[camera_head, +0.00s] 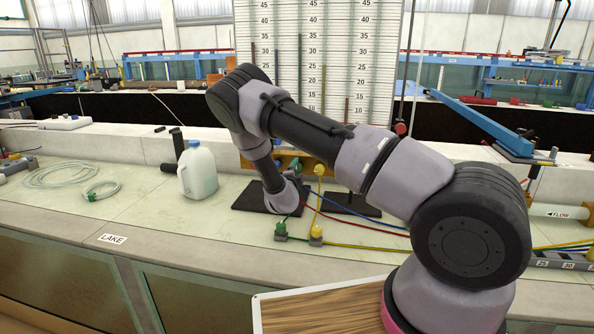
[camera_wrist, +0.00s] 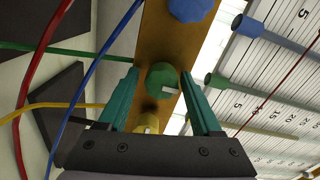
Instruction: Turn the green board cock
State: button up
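The green board cock (camera_wrist: 161,78) is a round green knob with a small pale tag, on an orange-brown board (camera_wrist: 152,38) in the wrist view. My gripper (camera_wrist: 160,76) is open, with one teal finger on each side of the green knob. A gap shows between the knob and the left finger; the right finger is closer, and I cannot tell if it touches. A blue cock (camera_wrist: 192,8) sits above it and a yellow cock (camera_wrist: 147,122) below it, partly behind the gripper body.
Red, blue and yellow tubes (camera_wrist: 82,85) run left of the gripper. A scaled gauge board (camera_head: 325,45) rises behind my arm. A white jug (camera_head: 198,172) stands left on the bench, near coiled clear tubing (camera_head: 65,174).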

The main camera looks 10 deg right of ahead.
dwell(0.3)
jog(key=v, duration=1)
jog(key=shift+s+a, duration=0.15)
jog(key=shift+s, duration=0.2)
jog(key=s+d+r+n+g+y, duration=0.2)
jog(key=s+r+n+g+y, duration=0.15)
jog(key=r, duration=0.95)
jog(key=s+d+r+n+g+y, duration=0.2)
jog(key=s+r+g+y, duration=0.25)
jog(key=r, duration=0.85)
jog(key=s+d+r+n, duration=0.2)
jog(key=s+r+n, duration=0.1)
jog(key=s, duration=0.6)
jog(key=s+d+r+n+g, duration=0.1)
jog(key=s+r+n, duration=0.3)
jog(key=s, duration=0.5)
jog(key=s+d+r+n, duration=0.2)
jog(key=s+r+n, duration=0.1)
jog(key=s, duration=0.6)
jog(key=shift+s+d+r+n+g+y, duration=0.15)
jog(key=shift+d+r+n+g+y, duration=0.15)
jog(key=shift+d+r+n+y, duration=0.15)
